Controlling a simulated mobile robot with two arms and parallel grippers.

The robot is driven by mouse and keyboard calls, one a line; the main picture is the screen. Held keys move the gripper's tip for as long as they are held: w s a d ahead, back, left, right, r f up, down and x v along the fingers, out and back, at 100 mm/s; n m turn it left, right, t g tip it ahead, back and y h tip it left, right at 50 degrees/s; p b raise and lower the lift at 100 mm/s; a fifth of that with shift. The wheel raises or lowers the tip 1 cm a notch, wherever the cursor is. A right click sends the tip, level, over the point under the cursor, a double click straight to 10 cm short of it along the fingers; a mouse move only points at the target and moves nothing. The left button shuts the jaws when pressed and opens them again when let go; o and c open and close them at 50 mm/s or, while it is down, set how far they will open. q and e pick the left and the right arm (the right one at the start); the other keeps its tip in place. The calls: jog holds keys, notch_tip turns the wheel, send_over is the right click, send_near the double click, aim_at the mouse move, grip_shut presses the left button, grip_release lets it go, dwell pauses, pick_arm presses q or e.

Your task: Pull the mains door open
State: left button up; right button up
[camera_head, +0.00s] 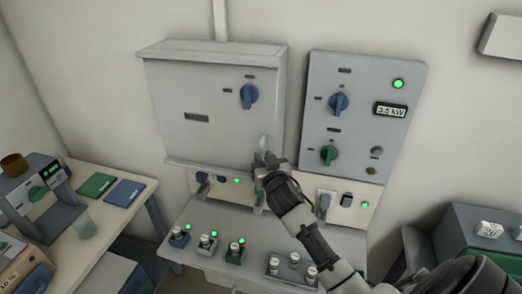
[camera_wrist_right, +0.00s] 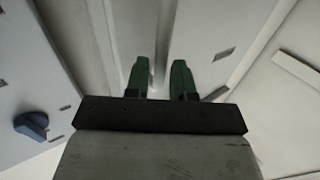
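The mains door is the front of the pale grey wall cabinet (camera_head: 200,110), and it sits flush with its frame. It carries a blue knob (camera_head: 249,95) and a dark label plate. A small pale handle (camera_head: 264,143) stands out near its lower right edge. My right gripper (camera_head: 266,158) is at that handle, just below its visible top. In the right wrist view its two green fingers (camera_wrist_right: 160,78) stand apart with a narrow gap. A pale strip shows behind or between them; I cannot tell whether they touch the handle. My left gripper is not in view.
A grey control panel (camera_head: 376,150) with knobs and a lit display hangs right of the cabinet. Below, a grey bench (camera_head: 205,262) holds several small fittings. A table with green (camera_head: 96,185) and blue (camera_head: 125,193) pads stands left. A dark unit (camera_head: 480,245) is at right.

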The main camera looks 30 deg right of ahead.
jog(key=shift+x, duration=1.25)
jog(key=shift+c, duration=0.2)
grip_shut()
